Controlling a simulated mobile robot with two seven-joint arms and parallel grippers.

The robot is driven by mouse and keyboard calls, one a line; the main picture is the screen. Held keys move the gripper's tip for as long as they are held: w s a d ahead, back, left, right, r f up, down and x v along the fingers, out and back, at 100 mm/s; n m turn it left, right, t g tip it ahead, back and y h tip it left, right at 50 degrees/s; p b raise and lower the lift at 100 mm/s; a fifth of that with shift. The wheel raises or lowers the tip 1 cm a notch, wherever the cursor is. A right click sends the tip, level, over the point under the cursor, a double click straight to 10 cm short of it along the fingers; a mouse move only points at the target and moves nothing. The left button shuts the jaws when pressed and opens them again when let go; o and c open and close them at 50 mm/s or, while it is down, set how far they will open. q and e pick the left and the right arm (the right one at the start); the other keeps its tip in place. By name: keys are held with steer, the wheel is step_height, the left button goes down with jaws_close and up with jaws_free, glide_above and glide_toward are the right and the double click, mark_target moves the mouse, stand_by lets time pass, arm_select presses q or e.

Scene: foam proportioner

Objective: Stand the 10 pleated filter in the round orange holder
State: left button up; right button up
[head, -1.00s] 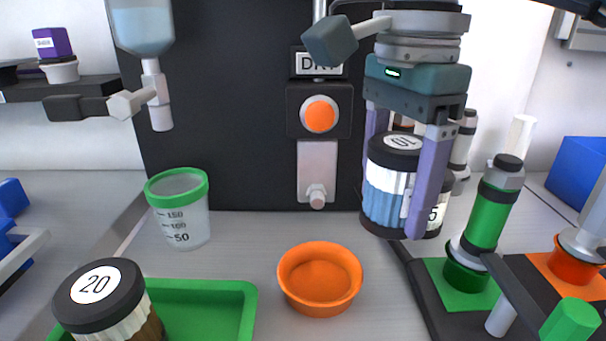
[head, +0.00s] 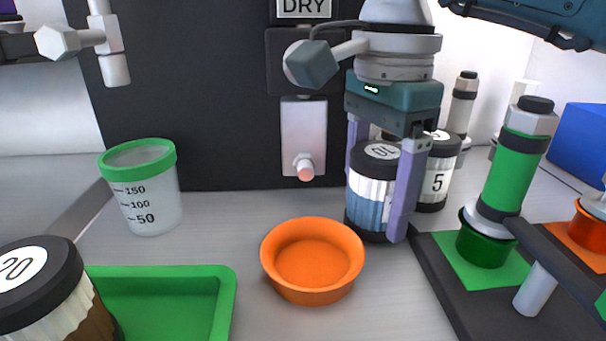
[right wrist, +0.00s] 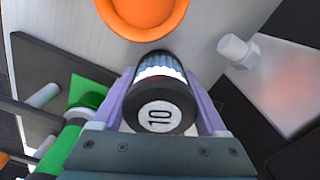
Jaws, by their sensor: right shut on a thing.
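The 10 pleated filter (head: 368,193) has a black cap, white pleats and a blue lower part. It is upright in the head view, right of and behind the round orange holder (head: 313,262). My right gripper (head: 386,215) is shut on the filter, with a purple finger on each side. In the right wrist view the filter (right wrist: 159,100) sits between the fingers with its cap marked 10 facing the camera. The orange holder is empty, and its rim (right wrist: 143,28) shows beyond the filter there. I cannot tell whether the filter touches the table. My left gripper is not in view.
The 5 filter (head: 437,180) stands behind the held filter. A green tray (head: 226,300) with the 20 filter (head: 42,290) is at the front left, near a green-rimmed cup (head: 148,195). A dark rack with a green cylinder (head: 512,170) is at right.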

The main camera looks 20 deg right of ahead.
steer(key=shift+f, duration=0.2)
steer(key=o, duration=1.4)
steer(key=shift+c, duration=0.2)
steer(key=shift+r, duration=0.1)
